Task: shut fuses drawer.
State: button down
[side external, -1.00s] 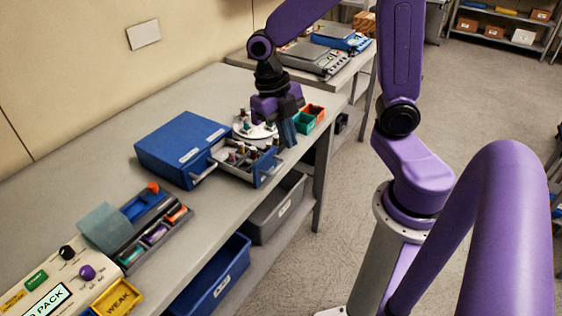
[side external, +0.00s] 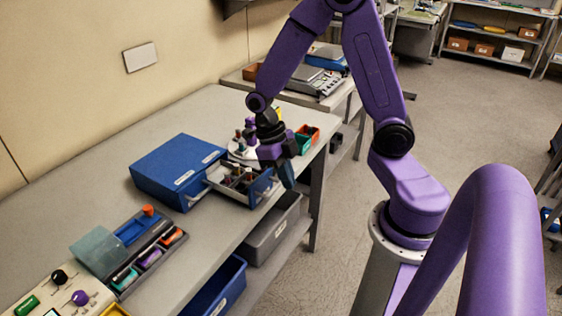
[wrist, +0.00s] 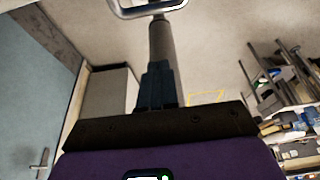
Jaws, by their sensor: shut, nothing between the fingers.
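A blue cabinet (side external: 172,165) with white labels sits on the grey bench. One drawer (side external: 262,192) is pulled out from it toward the bench's front edge, with small dark and pale items inside its compartments. I cannot read which label marks the fuses. My gripper (side external: 288,180) is shut and empty, pointing down just outside the open drawer's front at its right end. I cannot tell whether it touches the front. In the wrist view my shut fingers (wrist: 158,80) extend upward toward a pale metal loop (wrist: 148,10), probably a handle, at the top edge.
A round white rack (side external: 240,150) of bottles stands behind the drawer. Small green and orange bins (side external: 306,138) are right of it. A grey organiser tray (side external: 150,250) lies front left. Grey and blue bins (side external: 270,230) sit under the bench. The floor at right is clear.

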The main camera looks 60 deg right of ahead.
jog(key=w+f, duration=0.2)
jog(key=f, duration=0.1)
jog(key=shift+w+f, duration=0.15)
jog(key=shift+w, duration=0.3)
jog(key=shift+w, duration=0.1)
send_near(235, 178)
jog(key=x, duration=0.5)
jog(key=shift+a+f, duration=0.1)
jog(key=shift+w, duration=0.1)
dwell(0.4)
